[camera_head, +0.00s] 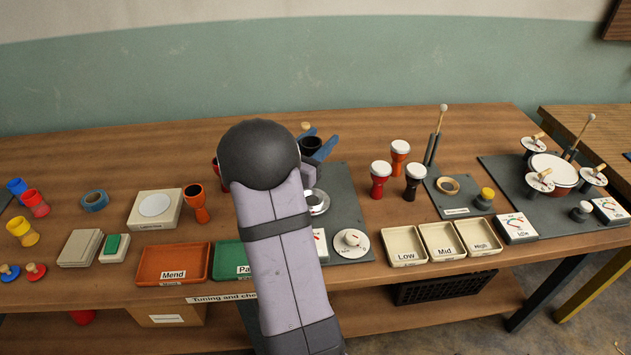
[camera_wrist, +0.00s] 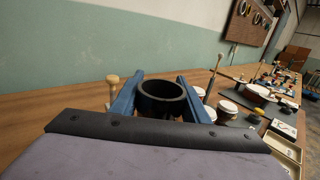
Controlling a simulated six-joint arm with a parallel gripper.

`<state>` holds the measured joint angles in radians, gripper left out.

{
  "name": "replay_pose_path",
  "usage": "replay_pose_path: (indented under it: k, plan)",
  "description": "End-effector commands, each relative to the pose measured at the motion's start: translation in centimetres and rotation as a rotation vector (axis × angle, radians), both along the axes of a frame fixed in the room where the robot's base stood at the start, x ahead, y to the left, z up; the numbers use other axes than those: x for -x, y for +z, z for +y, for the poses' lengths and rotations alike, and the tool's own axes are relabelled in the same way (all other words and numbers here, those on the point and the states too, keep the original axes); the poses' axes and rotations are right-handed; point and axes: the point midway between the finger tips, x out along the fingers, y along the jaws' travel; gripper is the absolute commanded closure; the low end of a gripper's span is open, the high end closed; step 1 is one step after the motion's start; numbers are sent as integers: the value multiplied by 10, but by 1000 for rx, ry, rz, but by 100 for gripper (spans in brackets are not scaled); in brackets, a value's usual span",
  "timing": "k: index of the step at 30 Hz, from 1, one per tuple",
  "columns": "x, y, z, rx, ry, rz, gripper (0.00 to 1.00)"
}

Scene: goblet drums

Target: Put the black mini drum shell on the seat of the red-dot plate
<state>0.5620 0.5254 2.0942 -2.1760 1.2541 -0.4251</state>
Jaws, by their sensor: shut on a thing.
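My gripper (camera_head: 319,141) has blue fingers and is shut on the black mini drum shell (camera_head: 311,146), above the dark mat. In the wrist view, the gripper (camera_wrist: 161,84) has one finger on each side of the shell (camera_wrist: 162,108), whose round open top shows. A pale round plate (camera_head: 317,203) with a cup-like centre is partly hidden by my arm. A second white round plate (camera_head: 351,246) with a small knob lies nearer the front of the mat. I cannot make out a red dot on either plate.
Several goblet drums (camera_head: 380,179) with white heads stand right of the mat. Cream trays (camera_head: 405,246) lie in front. An orange drum (camera_head: 195,203) and orange tray (camera_head: 173,264) are left of my arm.

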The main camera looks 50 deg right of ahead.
Motion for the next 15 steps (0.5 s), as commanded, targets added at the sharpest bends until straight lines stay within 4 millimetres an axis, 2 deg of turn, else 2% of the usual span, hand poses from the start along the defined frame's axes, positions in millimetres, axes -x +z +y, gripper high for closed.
replay_pose_path:
  k: [3,7,15]
  plan:
    - [0,-19,0,-2,0,5,81]
    - [0,-35,0,-1,1,3,81]
    - [0,-44,0,2,0,0,81]
